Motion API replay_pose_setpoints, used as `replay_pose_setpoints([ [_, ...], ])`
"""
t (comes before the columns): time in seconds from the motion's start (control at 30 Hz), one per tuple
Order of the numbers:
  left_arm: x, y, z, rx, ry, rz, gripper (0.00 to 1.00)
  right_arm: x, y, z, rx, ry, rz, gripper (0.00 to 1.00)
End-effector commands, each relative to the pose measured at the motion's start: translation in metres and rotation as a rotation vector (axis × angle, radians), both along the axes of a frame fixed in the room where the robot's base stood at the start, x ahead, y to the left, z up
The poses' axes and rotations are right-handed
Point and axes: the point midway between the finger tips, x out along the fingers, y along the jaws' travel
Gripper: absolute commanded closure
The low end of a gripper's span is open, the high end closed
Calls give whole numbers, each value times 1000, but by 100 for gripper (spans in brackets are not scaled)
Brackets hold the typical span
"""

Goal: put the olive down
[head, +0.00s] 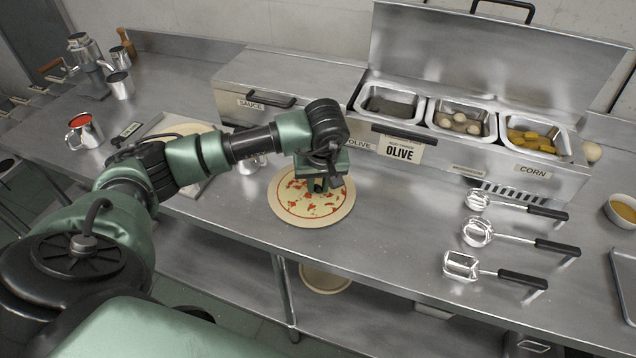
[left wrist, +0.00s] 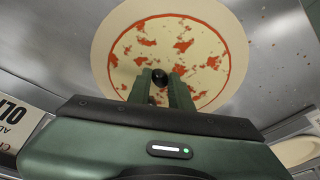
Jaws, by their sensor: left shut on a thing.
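A dark olive (left wrist: 160,77) is held between the two fingertips of my left gripper (left wrist: 160,92) in the left wrist view. In the head view my left gripper (head: 320,185) points down over the pizza base (head: 288,209), and the olive is hard to make out there. The pizza base is round and pale with red sauce patches, and it lies on the steel counter. The olive is over the sauced area; I cannot tell whether it touches the pizza. My right gripper is in neither view.
Behind the pizza stands a steel topping unit (head: 455,160) with an OLIVE label (head: 399,151) and several bins. Several scoops with black handles (head: 520,278) lie to the right. A red-filled cup (head: 84,134) stands at the left. Counter between pizza and scoops is clear.

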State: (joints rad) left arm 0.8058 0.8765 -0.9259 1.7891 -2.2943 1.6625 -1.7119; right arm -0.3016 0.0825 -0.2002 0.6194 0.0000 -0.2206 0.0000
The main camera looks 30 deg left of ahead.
Motion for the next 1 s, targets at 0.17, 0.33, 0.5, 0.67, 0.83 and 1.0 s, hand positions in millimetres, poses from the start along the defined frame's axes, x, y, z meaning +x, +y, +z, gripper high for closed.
replay_pose_setpoints([
  [0.17, 0, 0, -2, 0, 0, 0, 57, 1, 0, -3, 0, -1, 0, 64],
  [0.33, 0, 0, -2, 0, 0, 0, 57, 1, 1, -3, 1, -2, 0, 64],
  [0.5, 0, 0, 0, 0, 0, 0, 57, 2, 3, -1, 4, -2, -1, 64],
  [0.67, -1, -3, 13, -1, -5, -1, 57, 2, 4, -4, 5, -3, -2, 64],
  [0.83, -8, -10, 47, 0, -7, -2, 57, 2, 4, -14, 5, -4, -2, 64],
  [1.0, -14, -17, 82, 0, -6, -1, 57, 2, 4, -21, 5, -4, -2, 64],
])
